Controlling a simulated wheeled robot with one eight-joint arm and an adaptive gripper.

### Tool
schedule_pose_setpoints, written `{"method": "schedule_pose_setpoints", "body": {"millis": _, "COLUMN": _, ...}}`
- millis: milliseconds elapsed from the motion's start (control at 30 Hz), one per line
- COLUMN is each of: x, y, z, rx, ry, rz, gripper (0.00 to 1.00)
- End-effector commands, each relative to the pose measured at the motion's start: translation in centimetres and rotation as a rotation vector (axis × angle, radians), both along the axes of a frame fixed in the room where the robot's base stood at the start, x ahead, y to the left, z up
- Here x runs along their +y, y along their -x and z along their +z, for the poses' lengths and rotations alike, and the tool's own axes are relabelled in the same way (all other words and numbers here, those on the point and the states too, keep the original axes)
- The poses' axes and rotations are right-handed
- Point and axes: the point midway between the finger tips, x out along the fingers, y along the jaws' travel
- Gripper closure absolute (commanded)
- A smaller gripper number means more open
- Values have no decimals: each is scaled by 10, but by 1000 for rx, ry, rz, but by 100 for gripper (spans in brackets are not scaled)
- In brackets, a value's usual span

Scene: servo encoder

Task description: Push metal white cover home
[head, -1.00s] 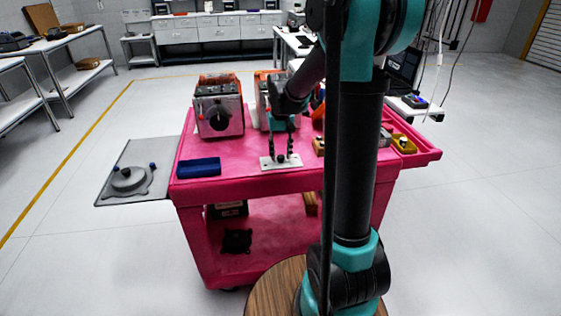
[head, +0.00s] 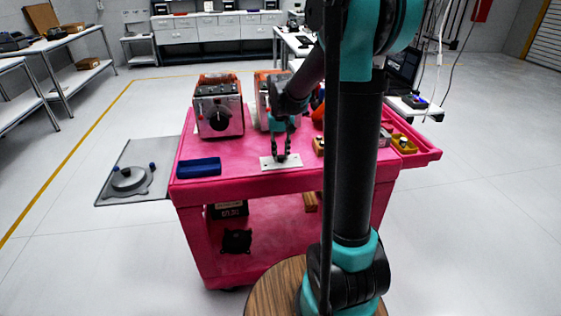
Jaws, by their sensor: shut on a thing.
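A small white plate (head: 268,164) lies flat near the front edge of the pink cart top; it is the only flat white part I see there and looks like the metal white cover. My gripper (head: 281,157) points straight down over the middle of the plate. Its fingers are closed together on a small dark knob standing on the plate. The fingers hide most of the knob. I cannot tell whether the plate is seated in anything.
A dark blue block (head: 199,167) lies left of the plate. Two orange-and-grey boxed units (head: 219,112) stand at the back of the cart (head: 240,183). A grey side shelf (head: 120,190) holds a round grey part (head: 128,180). A yellow bin (head: 404,145) sits at right.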

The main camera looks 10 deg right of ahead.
Motion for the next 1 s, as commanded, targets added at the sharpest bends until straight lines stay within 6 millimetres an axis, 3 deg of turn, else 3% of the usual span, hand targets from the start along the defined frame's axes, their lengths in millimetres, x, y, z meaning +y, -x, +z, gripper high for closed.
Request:
{"method": "schedule_pose_setpoints", "body": {"millis": 167, "x": 0, "y": 0, "z": 6, "rx": 0, "ry": 0, "rz": 0, "gripper": 100}}
{"method": "schedule_pose_setpoints", "body": {"millis": 800, "x": 0, "y": 0, "z": 63, "rx": 0, "ry": 0, "rz": 0, "gripper": 100}}
{"method": "schedule_pose_setpoints", "body": {"millis": 1000, "x": 0, "y": 0, "z": 70, "rx": 0, "ry": 0, "rz": 0, "gripper": 100}}
